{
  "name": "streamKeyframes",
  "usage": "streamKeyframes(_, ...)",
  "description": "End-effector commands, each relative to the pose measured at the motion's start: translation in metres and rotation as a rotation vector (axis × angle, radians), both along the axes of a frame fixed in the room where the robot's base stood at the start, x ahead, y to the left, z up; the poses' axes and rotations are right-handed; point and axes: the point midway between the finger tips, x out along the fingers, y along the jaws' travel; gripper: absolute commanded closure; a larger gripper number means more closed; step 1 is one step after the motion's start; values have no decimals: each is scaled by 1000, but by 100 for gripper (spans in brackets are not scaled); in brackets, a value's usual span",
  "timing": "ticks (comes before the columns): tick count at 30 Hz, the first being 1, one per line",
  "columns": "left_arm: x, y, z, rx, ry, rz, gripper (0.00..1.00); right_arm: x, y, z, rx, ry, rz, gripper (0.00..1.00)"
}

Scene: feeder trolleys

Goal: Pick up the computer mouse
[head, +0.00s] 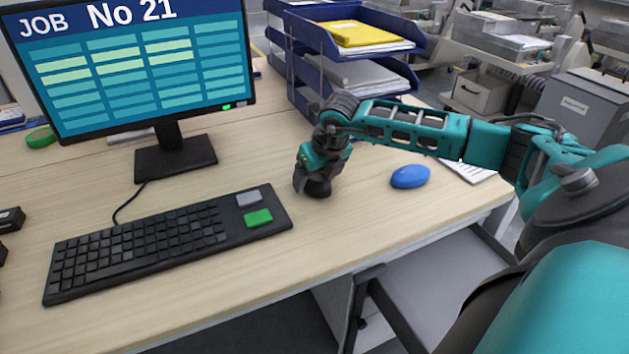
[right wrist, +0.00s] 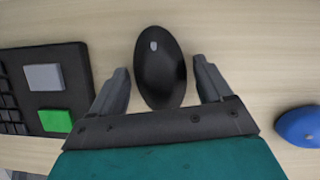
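The black computer mouse (right wrist: 160,72) lies on the desk in the right wrist view, with a small grey wheel near its far end. In the head view only part of the mouse (head: 318,187) shows below my right gripper (head: 307,184). In the right wrist view my right gripper (right wrist: 162,88) is open, with one finger on each side of the mouse. A gap shows between each finger and the mouse. Whether the fingertips are at desk height I cannot tell. My left gripper is in neither view.
A black keyboard (head: 150,245) with a grey and a green key lies left of the mouse. A blue mouse-shaped object (head: 410,176) lies to its right. A monitor (head: 177,160) and blue letter trays (head: 310,75) stand behind. The desk's front edge is close.

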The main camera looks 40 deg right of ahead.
Motion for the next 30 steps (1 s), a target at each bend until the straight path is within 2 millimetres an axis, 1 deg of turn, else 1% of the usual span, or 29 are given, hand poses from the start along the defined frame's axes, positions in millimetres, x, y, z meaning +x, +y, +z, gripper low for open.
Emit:
streamKeyframes(1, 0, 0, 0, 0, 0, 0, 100, 0, 0, 0, 0, 0, 0, 26)
streamKeyframes(2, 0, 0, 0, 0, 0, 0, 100, 0, 0, 0, 0, 0, 0, 29)
streamKeyframes(12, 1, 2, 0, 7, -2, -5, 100, 0, 0, 0, 0, 0, 0, 61)
streamKeyframes(15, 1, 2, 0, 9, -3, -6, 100, 0, 0, 1, 0, -1, -1, 69)
streamKeyframes(23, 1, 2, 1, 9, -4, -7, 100, 0, 0, 2, 0, -1, -1, 69)
streamKeyframes(26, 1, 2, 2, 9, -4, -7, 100, 0, 0, 7, 0, -2, -1, 69)
streamKeyframes(30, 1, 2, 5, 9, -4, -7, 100, 1, -1, 22, 0, -3, -1, 69)
